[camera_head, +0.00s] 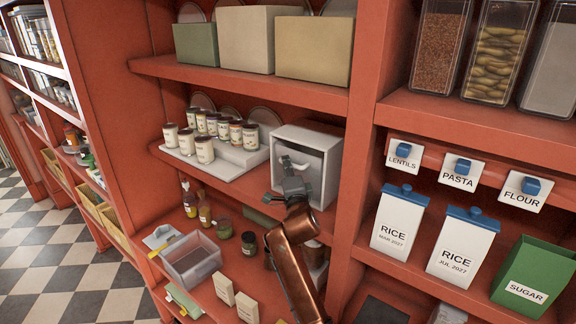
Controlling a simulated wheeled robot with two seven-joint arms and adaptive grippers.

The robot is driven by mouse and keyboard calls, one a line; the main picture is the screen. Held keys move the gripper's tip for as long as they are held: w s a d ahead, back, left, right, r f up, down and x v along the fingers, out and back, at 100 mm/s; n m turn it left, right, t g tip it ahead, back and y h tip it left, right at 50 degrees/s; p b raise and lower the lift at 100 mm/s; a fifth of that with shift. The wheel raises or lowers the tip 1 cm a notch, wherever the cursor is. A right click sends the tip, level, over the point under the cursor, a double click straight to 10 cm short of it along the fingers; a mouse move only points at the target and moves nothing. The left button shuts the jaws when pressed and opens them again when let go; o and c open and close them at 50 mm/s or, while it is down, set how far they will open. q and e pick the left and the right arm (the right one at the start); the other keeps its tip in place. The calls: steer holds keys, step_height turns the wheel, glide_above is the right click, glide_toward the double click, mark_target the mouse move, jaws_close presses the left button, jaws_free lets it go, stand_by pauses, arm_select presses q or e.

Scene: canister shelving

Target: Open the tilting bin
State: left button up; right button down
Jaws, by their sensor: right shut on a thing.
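The tilting bin (325,138) is a white box on the middle red shelf, right of the jars. Its grey front panel (312,163) has a pale curved handle near its upper left. The panel appears to tilt outward at the top, though my gripper partly hides it. My right gripper (287,172) is in front of the bin, shut on its handle; the fingertips are small and the exact contact is hard to see. My copper-coloured right arm reaches up to it from below. My left gripper is not in view.
Several jars (205,150) stand on a stepped white rack left of the bin. Storage boxes (245,40) fill the shelf above. A clear grey container (190,258) sits on the shelf below. Rice canisters (400,222) and a green sugar box (530,280) stand right of the red divider.

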steer(key=c, duration=2.2)
jaws_free()
steer(key=shift+w+d+f, duration=0.35)
steer(key=shift+d+f, duration=0.1)
steer(key=shift+f, duration=0.3)
steer(key=shift+o, duration=1.1)
steer(key=shift+w+f, duration=0.15)
steer(key=shift+w, duration=0.4)
steer(key=shift+s+r, duration=0.25)
steer(key=shift+r, duration=0.1)
steer(key=shift+w+d+f, duration=0.1)
steer(key=shift+f, duration=0.1)
steer(key=p+v, duration=0.1)
steer(key=v, duration=0.8)
steer(key=shift+r, duration=0.1)
steer(key=shift+a, duration=0.2)
